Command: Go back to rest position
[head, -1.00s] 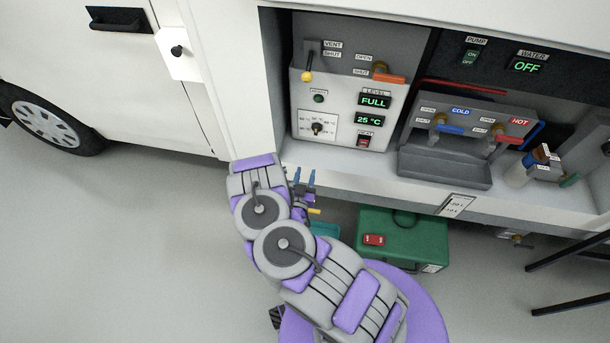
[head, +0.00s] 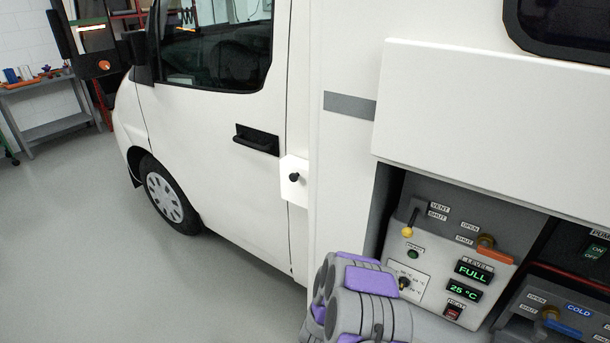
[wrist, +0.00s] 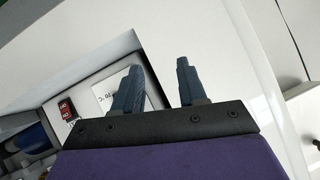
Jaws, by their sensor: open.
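My gripper (wrist: 158,65) shows in the wrist view with its two dark blue-grey fingers apart and nothing between them. White panels and an open recess lie beyond the fingers. In the head view my folded purple and grey arm is at the bottom centre, in front of the lower left of the service bay. The gripper itself is hidden in the head view.
The control panel (head: 423,250) in the bay reads FULL and 25 °C. The white motorhome door (head: 225,160) is left of it. A workbench (head: 50,130) stands far left. Grey floor (head: 80,250) at left is clear.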

